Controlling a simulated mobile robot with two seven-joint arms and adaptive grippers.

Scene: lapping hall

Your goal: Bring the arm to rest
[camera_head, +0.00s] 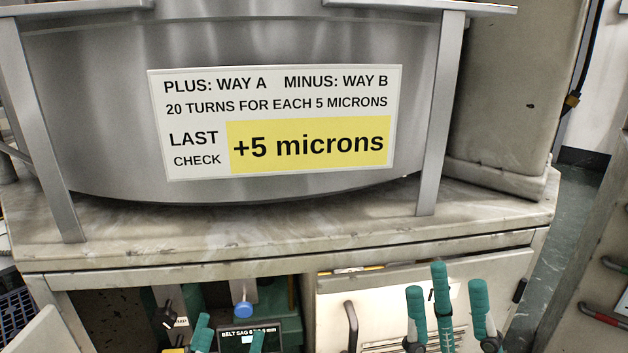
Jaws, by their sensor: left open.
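My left gripper (229,340) shows at the bottom, left of centre. Its teal fingertips are apart, with nothing seen held between them, and the rest of it is cut off by the frame edge. My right gripper (458,305) is at the bottom right, in front of a pale cabinet door. The arms themselves are mostly out of view.
A large steel drum (300,40) in a metal frame stands on a worn worktop (320,228). Its sign (277,122) reads "+5 microns". Below are an open bay with a blue knob (243,309) and a cabinet door handle (351,325). Floor (572,215) shows at right.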

